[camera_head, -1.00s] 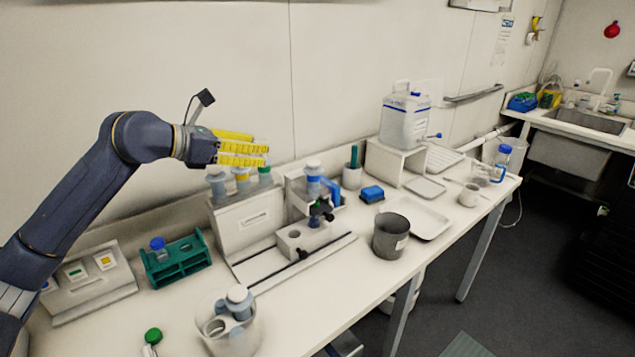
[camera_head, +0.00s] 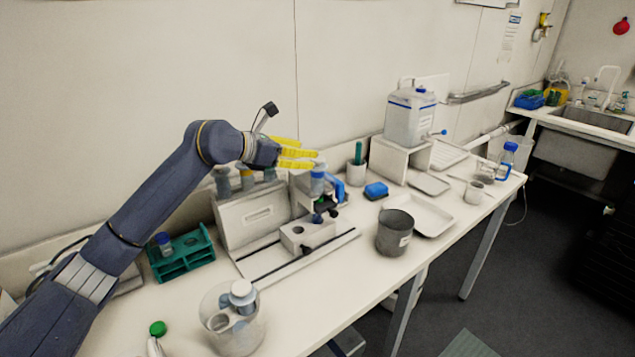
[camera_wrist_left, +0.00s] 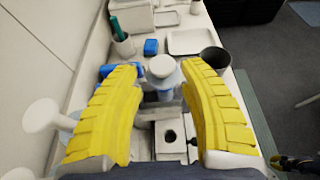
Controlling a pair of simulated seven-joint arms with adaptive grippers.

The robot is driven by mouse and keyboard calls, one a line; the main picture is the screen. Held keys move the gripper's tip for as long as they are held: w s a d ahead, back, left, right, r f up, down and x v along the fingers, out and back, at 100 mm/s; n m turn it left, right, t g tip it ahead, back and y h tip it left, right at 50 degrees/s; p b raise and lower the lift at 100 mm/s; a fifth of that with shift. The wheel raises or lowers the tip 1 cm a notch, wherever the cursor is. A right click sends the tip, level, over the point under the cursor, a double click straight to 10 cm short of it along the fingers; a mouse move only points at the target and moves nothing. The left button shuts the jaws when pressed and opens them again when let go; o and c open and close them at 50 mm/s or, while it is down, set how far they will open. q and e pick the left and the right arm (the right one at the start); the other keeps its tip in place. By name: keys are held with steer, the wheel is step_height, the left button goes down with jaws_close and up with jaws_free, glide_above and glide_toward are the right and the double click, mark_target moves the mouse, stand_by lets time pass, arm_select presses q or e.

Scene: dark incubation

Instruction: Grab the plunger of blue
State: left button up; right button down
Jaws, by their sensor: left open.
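The blue-banded plunger (camera_head: 317,180) stands upright in the white stand with the dark clamp (camera_head: 322,208). Its pale round top (camera_wrist_left: 161,67) shows between the yellow fingertips in the left wrist view. My left gripper (camera_head: 308,153) is open and empty, above and just to the left of the plunger in the head view. The fingers are apart from it as far as I can see. Plungers with a yellow band (camera_head: 246,179) and a green band (camera_head: 269,174) stand in the rack behind, partly under my arm. A dark and yellow shape (camera_wrist_left: 295,163), perhaps my right gripper, shows at the wrist view's lower right.
A green tube rack (camera_head: 182,258) and a clear beaker with grey-white parts (camera_head: 233,325) stand at front left. A grey metal beaker (camera_head: 394,236) and a white tray (camera_head: 438,226) lie to the right. A blue box (camera_head: 376,190) is behind them.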

mark_target(321, 157)
arm_select(q)
steer(key=shift+x, duration=2.6)
steer(key=shift+s, duration=0.1)
jaws_close()
